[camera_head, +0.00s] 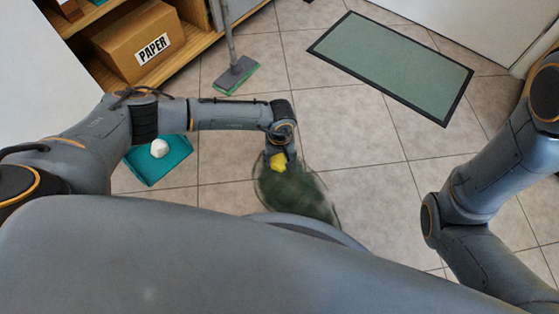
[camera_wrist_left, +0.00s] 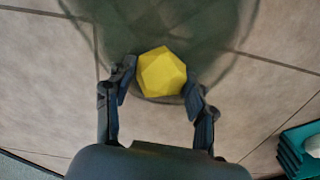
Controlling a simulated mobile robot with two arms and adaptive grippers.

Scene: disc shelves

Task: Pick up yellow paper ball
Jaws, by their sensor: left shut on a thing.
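The yellow paper ball (camera_wrist_left: 161,72) is a faceted yellow lump between the two fingers of my left gripper (camera_wrist_left: 158,88) in the left wrist view. My left gripper is shut on it. In the head view the yellow paper ball (camera_head: 278,161) shows at the end of my left arm, just below the left gripper (camera_head: 277,154). It is in front of a dark green see-through round thing; I cannot tell whether they touch. The fingers of my right gripper are not in either view.
The dark green see-through round thing (camera_head: 298,194) is on or above the tiled floor. A teal dustpan-like tray (camera_head: 150,177) with a white ball (camera_head: 159,148) lies at left. A broom (camera_head: 236,75), a box marked PAPER (camera_head: 125,50) on a shelf, and a green mat (camera_head: 395,65) are further off.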

